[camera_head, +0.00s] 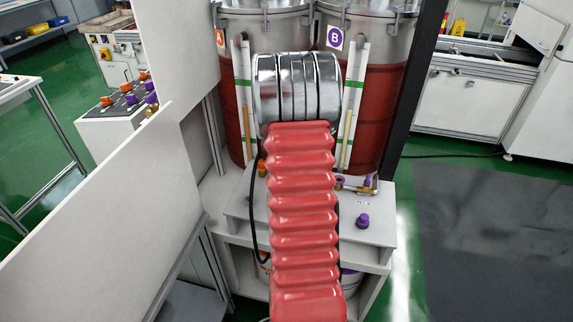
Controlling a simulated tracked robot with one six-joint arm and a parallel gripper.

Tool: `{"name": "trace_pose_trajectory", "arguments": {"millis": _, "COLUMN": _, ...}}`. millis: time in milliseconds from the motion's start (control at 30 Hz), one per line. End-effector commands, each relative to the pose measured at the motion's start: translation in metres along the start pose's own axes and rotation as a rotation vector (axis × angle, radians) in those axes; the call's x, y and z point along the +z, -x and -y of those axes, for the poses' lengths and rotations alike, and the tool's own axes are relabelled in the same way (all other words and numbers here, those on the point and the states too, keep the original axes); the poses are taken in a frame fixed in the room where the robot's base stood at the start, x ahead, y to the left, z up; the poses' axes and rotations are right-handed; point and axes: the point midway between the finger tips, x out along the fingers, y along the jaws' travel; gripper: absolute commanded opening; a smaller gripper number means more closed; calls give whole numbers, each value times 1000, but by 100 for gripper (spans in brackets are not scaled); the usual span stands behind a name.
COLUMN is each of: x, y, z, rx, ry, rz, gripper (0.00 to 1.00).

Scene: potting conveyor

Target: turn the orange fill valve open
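Two tanks stand at the back, tank A (232,120) with an orange label and tank B (385,110) with a purple label. A small orange part (262,168), which looks like the orange fill valve, shows at the foot of tank A, left of my red ribbed arm. My arm hides much of it, so I cannot tell its handle position. A brass pipe with a purple valve (368,182) is at the foot of tank B. My gripper is not in view; the arm rises up the middle and ends in shiny metal rings, with nothing gripper-like showing.
A purple knob (362,221) sits on the white bench (381,213), right of my arm. White panels (90,215) close in on the left. A side console (118,122) carries orange and purple knobs. A dark mat (490,240) lies clear at right.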

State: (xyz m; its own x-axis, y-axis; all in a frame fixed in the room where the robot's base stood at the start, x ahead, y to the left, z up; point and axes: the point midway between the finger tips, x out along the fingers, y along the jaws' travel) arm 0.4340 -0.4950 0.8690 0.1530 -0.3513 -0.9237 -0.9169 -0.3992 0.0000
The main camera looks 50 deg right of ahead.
Motion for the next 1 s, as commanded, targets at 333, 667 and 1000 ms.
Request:
{"name": "trace_pose_trajectory", "arguments": {"millis": 333, "x": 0, "y": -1, "z": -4, "rx": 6, "ry": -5, "rz": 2, "gripper": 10}}
{"name": "trace_pose_trajectory", "arguments": {"millis": 667, "x": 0, "y": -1, "z": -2, "rx": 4, "ry": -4, "rz": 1, "gripper": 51}}
{"name": "trace_pose_trajectory", "arguments": {"millis": 1000, "x": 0, "y": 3, "z": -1, "rx": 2, "ry": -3, "rz": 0, "gripper": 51}}
